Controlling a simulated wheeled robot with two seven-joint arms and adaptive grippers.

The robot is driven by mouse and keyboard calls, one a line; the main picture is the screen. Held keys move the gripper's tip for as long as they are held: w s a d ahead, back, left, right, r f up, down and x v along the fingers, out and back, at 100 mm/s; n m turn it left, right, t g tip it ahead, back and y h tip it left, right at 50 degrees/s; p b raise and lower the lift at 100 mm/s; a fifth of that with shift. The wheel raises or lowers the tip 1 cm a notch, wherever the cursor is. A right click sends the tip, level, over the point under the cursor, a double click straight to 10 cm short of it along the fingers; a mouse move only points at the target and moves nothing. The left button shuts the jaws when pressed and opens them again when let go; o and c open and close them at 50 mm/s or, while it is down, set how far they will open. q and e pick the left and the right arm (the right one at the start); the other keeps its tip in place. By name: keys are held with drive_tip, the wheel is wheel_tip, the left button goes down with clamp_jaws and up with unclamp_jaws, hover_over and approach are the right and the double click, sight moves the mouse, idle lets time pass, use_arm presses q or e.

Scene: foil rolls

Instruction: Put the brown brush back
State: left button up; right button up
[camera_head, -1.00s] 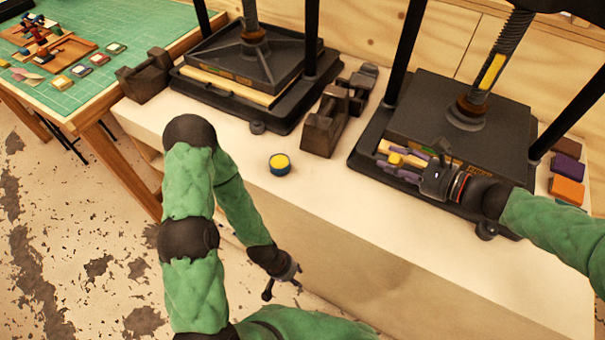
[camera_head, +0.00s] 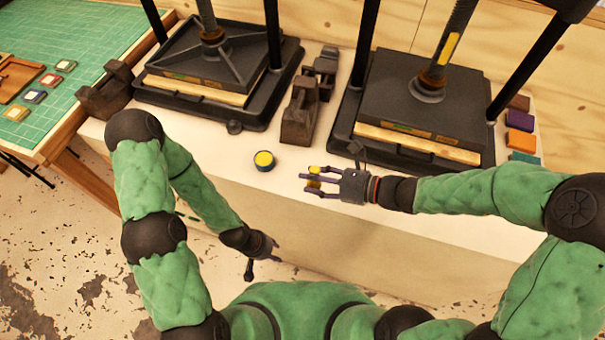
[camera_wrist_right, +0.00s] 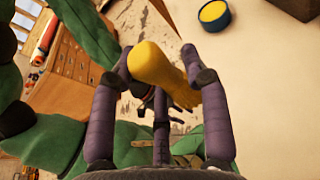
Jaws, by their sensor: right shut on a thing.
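My right gripper (camera_head: 322,183) is shut on a yellow brush-like thing (camera_head: 314,171) over the front of the white bench top. In the right wrist view the yellow thing (camera_wrist_right: 155,65) sits tilted between the purple fingers, with a thick rounded end and a narrower, ridged end. I cannot make out any brown on it. A small round dark-blue tub with a yellow top (camera_head: 264,160) stands on the bench left of my right gripper; it also shows in the right wrist view (camera_wrist_right: 214,14). My left gripper (camera_head: 262,266) hangs empty before the bench front, fingers apart.
Two black presses (camera_head: 215,65) (camera_head: 425,100) stand at the back of the bench (camera_head: 225,148). Dark metal blocks (camera_head: 298,115) stand between them. Coloured blocks (camera_head: 520,120) lie at the right. A table with a green mat (camera_head: 85,40) is at the left.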

drive_tip(key=w+f+b, duration=0.1)
drive_tip(key=w+f, duration=0.1)
drive_tip(key=w+a+f, duration=0.1)
drive_tip(key=w+f, duration=0.1)
drive_tip(key=w, duration=0.1)
drive_tip(key=w+a+f+b, duration=0.1)
drive_tip(key=w+f, duration=0.1)
drive_tip(key=shift+w+a+f+b, duration=0.2)
drive_tip(key=shift+w+f+b, duration=0.1)
drive_tip(key=shift+f+b, duration=0.1)
drive_tip(key=shift+w+a+f+b, duration=0.15)
drive_tip(key=shift+f+b, duration=0.25)
drive_tip(key=shift+f, duration=0.5)
drive_tip(key=shift+w+d+f+b, duration=0.1)
drive_tip(key=shift+f+b, duration=0.3)
drive_tip(key=shift+f, duration=0.5)
drive_tip(key=shift+f, duration=0.15)
drive_tip(key=o, duration=1.3)
drive_tip(key=shift+c, duration=0.2)
